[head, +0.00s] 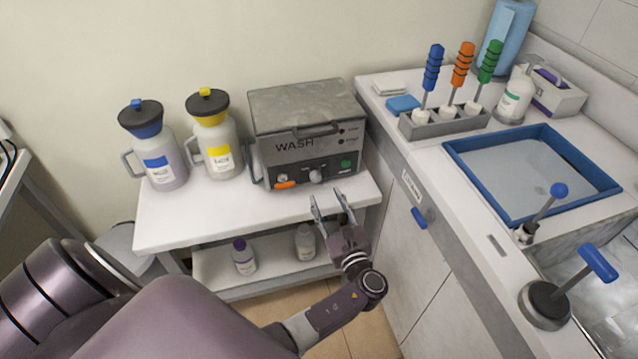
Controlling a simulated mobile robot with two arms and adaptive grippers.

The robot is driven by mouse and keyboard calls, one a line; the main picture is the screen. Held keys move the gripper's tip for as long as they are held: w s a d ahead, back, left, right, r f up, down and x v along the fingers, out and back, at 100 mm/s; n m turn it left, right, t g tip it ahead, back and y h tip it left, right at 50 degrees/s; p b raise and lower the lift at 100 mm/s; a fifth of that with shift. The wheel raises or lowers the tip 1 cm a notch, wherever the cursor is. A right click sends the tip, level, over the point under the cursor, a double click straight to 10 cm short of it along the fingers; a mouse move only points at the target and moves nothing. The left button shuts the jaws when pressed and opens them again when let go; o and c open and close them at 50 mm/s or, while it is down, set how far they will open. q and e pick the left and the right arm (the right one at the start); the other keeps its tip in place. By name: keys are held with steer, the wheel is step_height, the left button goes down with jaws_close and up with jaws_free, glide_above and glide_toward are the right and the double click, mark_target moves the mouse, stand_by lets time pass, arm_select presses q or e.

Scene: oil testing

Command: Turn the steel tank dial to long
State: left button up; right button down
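The steel tank (306,125), a grey metal box marked WASH, stands on the white side table against the wall. Its lid is down. Its front panel carries a round light-coloured dial (316,175) in the middle, another small knob (283,178) to the left with an orange piece below it, and a green button (346,164) at the right. The dial's setting is too small to read. My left gripper (328,203) is open and empty in front of the tank, its fingertips a little below and right of the dial, apparently apart from it. My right gripper is not in view.
A blue-capped jug (160,165) and a yellow-capped jug (218,150) stand left of the tank. Small bottles stand on the lower shelf (275,268). The counter at right holds a rack (440,124) of coloured-handled tools and a blue-rimmed tray (483,195).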

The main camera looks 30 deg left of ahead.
mark_target(317, 179)
arm_select(q)
steer(key=x, duration=0.7)
steer(key=shift+c, duration=0.6)
jaws_close()
